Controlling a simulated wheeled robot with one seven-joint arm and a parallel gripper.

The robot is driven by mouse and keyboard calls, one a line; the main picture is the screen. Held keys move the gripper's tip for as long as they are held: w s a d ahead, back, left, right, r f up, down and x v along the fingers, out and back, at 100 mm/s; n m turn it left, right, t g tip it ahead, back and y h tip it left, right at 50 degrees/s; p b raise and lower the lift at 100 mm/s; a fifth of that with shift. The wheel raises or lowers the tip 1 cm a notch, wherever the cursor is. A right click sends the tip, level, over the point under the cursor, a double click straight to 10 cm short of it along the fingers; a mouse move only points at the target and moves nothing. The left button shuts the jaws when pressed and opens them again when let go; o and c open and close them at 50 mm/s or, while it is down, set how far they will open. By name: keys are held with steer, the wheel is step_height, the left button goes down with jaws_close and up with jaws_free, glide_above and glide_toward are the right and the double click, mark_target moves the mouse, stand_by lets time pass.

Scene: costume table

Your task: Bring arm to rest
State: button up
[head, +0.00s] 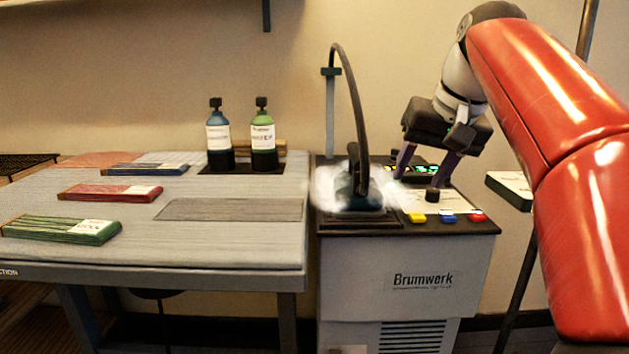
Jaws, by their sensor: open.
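My gripper (422,175) is in the head view at the right of centre. Its two purple fingers are spread apart with nothing between them. It hangs over the control panel of the grey Brumwerk machine (400,300), close to a dark knob (432,195). I cannot tell whether a fingertip touches the knob. My red arm reaches in from the right edge and bends down to the gripper.
A steam iron (362,180) stands on the machine amid white vapour, its hose arching up beside a post (330,115). Yellow, blue and red buttons line the panel front. The table (270,245) at left holds two bottles (263,140) and several flat packs (110,193).

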steer(key=s+f+h, duration=0.1)
steer(key=s+f, duration=0.9)
steer(key=f, duration=0.3)
steer(key=s+a+f+h, duration=0.1)
steer(key=s+f, duration=0.9)
steer(key=f, duration=0.4)
steer(key=shift+s+f+n+t, duration=0.15)
steer(key=shift+n+t, duration=0.25)
steer(key=shift+a, duration=0.1)
steer(key=shift+c, duration=0.3)
